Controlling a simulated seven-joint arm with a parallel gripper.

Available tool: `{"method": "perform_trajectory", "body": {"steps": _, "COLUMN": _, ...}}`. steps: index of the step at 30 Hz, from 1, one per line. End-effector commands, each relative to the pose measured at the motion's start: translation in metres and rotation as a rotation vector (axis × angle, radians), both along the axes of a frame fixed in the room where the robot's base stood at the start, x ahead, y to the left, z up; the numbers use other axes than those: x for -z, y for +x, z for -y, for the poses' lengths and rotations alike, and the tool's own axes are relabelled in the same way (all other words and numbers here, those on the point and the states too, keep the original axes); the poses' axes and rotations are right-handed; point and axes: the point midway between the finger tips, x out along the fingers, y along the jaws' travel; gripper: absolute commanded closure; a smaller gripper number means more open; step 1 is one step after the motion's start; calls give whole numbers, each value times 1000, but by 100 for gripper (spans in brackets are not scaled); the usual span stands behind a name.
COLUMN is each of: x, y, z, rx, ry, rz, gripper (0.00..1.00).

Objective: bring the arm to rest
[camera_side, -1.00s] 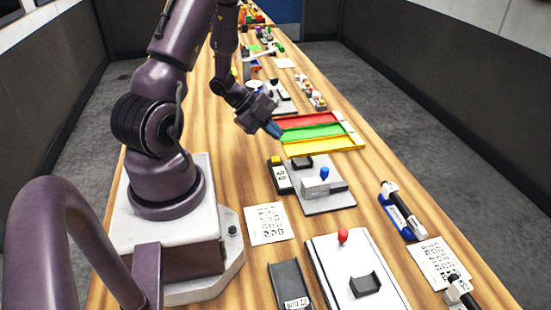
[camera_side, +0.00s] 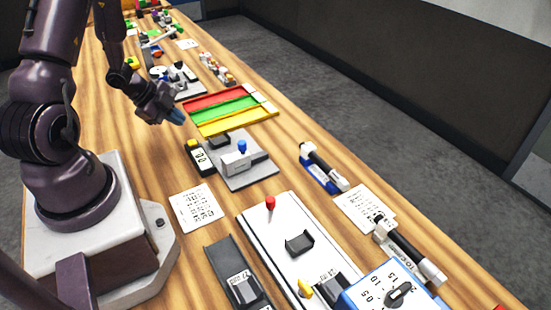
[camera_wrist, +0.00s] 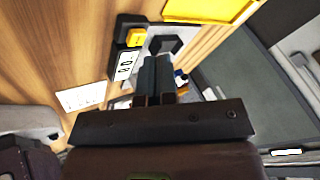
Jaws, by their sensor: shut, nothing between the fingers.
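My gripper (camera_side: 178,117) is shut and empty. In the side view it hangs in the air above the wooden table, just left of the striped tray and behind the grey fixture. In the wrist view the closed fingers (camera_wrist: 157,75) point up the picture, over the fixture and partly hiding it. My arm is bent at the elbow, its forearm slanting down to the gripper.
A red, green and yellow tray (camera_side: 267,116) lies beside my gripper. A grey plate with a blue knob (camera_side: 242,147) and a black display box with a yellow button (camera_side: 198,157) stand in front. A white board with a red knob (camera_side: 270,203) lies nearer. Bare wood surrounds the paper sheet (camera_side: 197,208).

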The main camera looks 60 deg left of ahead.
Motion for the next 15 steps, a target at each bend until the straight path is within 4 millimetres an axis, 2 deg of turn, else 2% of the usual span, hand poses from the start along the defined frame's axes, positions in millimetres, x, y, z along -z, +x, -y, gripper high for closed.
{"method": "perform_trajectory", "body": {"steps": 2, "x": -1, "y": -8, "z": -21, "rx": -198, "ry": 60, "rz": -96, "gripper": 100}}
{"method": "perform_trajectory", "body": {"steps": 4, "x": -16, "y": -9, "z": -36, "rx": -379, "ry": 119, "rz": -158, "gripper": 100}}
{"method": "perform_trajectory", "body": {"steps": 7, "x": -49, "y": -6, "z": -42, "rx": -630, "ry": 169, "rz": -214, "gripper": 100}}
{"method": "perform_trajectory", "body": {"steps": 11, "x": -99, "y": -1, "z": -18, "rx": -915, "ry": 150, "rz": -249, "gripper": 100}}
{"method": "perform_trajectory", "body": {"steps": 15, "x": -146, "y": 2, "z": 34, "rx": -1112, "ry": 43, "rz": -269, "gripper": 100}}
